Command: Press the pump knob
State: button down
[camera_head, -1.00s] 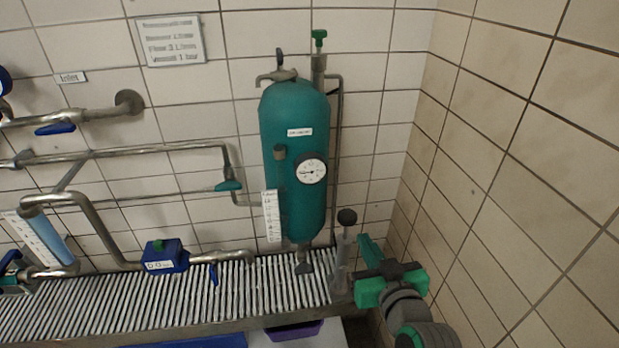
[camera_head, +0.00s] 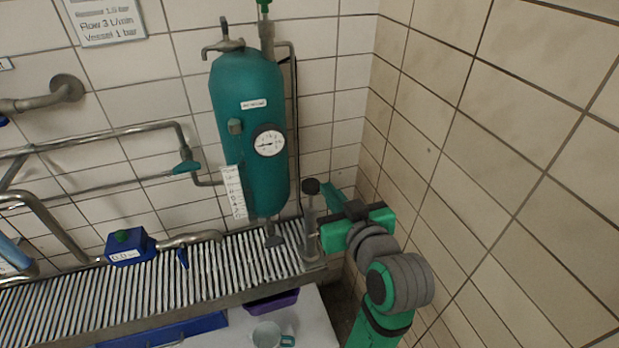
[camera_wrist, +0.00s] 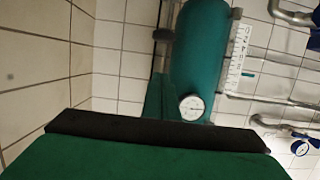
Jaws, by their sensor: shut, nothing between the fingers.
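The pump knob (camera_head: 311,187) is a dark round cap on top of a grey upright cylinder (camera_head: 310,230), right of the teal tank at the grate's right end. My green gripper (camera_head: 328,188) is shut and empty. Its narrow tip is just right of the knob, about level with it in the head view; I cannot tell whether they touch. In the wrist view my green finger (camera_wrist: 158,98) points toward the tank, and a dark cap that looks like the knob (camera_wrist: 163,34) shows beyond its tip.
The teal tank (camera_head: 250,150) with a round gauge (camera_head: 268,141) stands left of the pump. A blue meter box (camera_head: 130,247) and pipes are further left on the slatted grate (camera_head: 210,265). A tiled wall (camera_head: 480,170) is close on the right. A cup (camera_head: 268,335) is below.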

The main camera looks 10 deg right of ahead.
jog(key=shift+r, duration=0.4)
jog(key=shift+w, duration=0.1)
send_over(310, 186)
jog(key=s, duration=0.2)
notch_tip(310, 186, down, 2)
jog(key=shift+w+d+f, duration=0.1)
jog(key=shift+d+f, duration=0.05)
jog(key=shift+f, duration=0.6)
jog(key=shift+w+d+f, duration=0.1)
jog(key=shift+f, duration=0.65)
jog(key=shift+w+d+f, duration=0.1)
jog(key=shift+d+f, duration=0.05)
jog(key=shift+f, duration=0.6)
